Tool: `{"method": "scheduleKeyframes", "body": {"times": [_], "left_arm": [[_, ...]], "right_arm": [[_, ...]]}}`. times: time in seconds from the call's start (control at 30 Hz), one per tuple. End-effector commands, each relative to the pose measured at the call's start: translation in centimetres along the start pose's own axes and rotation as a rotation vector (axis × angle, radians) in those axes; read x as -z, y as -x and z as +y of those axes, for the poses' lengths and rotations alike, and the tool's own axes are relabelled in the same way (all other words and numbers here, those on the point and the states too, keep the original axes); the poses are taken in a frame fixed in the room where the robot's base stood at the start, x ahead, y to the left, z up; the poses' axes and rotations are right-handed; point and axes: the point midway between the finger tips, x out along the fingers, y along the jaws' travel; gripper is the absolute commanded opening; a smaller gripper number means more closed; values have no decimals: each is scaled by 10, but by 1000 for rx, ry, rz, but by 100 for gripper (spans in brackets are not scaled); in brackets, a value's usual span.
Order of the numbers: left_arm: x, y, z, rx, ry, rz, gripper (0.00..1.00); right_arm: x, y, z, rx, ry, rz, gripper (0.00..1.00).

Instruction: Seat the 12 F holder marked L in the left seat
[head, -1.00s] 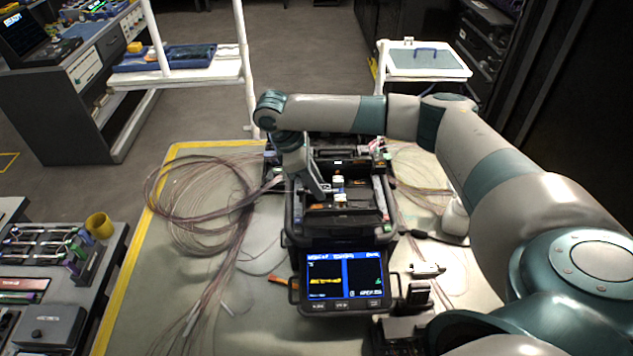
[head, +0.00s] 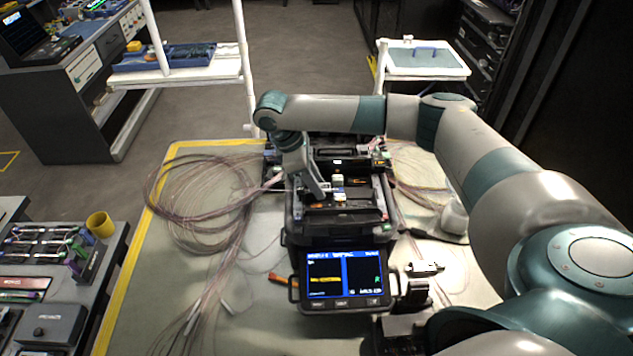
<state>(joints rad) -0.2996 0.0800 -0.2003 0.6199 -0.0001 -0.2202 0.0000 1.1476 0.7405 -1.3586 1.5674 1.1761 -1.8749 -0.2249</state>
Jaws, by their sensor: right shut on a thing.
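The fusion splicer (head: 296,236) stands in the middle of the mat, its tray open and its lit screen (head: 342,279) facing me. My right gripper (head: 318,192) reaches down into the left part of the splicer's open top. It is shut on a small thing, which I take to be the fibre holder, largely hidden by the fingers. The mark L is too small to read. The left seat is hidden under the gripper, so I cannot tell whether the holder touches it. A small pale block (head: 339,196) lies just right of the gripper. My left gripper is not in view.
Coiled fibres (head: 190,205) lie left of the splicer, with more at its right. A small device (head: 417,291) stands right of the screen. A grey bench (head: 60,275) with a yellow cup (head: 100,225) is at the left.

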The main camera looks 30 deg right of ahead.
Motion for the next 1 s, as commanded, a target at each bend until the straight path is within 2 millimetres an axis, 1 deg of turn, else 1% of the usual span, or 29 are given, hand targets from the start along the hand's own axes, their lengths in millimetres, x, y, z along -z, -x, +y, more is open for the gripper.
{"method": "scheduleKeyframes", "body": {"times": [0.03,0.07,0.1,0.13,0.37,0.4,0.43,0.57,0.67,0.83,0.9,1.0], "left_arm": [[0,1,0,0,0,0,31],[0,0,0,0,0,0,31],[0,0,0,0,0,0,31],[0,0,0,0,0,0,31],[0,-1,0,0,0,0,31],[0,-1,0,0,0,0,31],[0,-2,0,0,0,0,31],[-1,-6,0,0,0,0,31],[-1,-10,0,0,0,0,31],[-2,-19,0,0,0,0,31],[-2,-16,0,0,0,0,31],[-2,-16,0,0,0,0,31]], "right_arm": [[0,0,0,0,1,0,3],[0,0,0,0,0,0,35],[0,0,0,0,0,0,45],[0,0,0,0,0,0,47],[1,1,0,0,1,0,47],[1,3,0,0,0,1,47],[1,4,0,0,0,0,50],[2,15,0,-2,0,2,50],[2,28,0,-2,0,3,50],[2,59,0,-4,1,4,50],[0,72,1,-4,1,1,50],[0,88,1,-5,-1,1,50]]}}
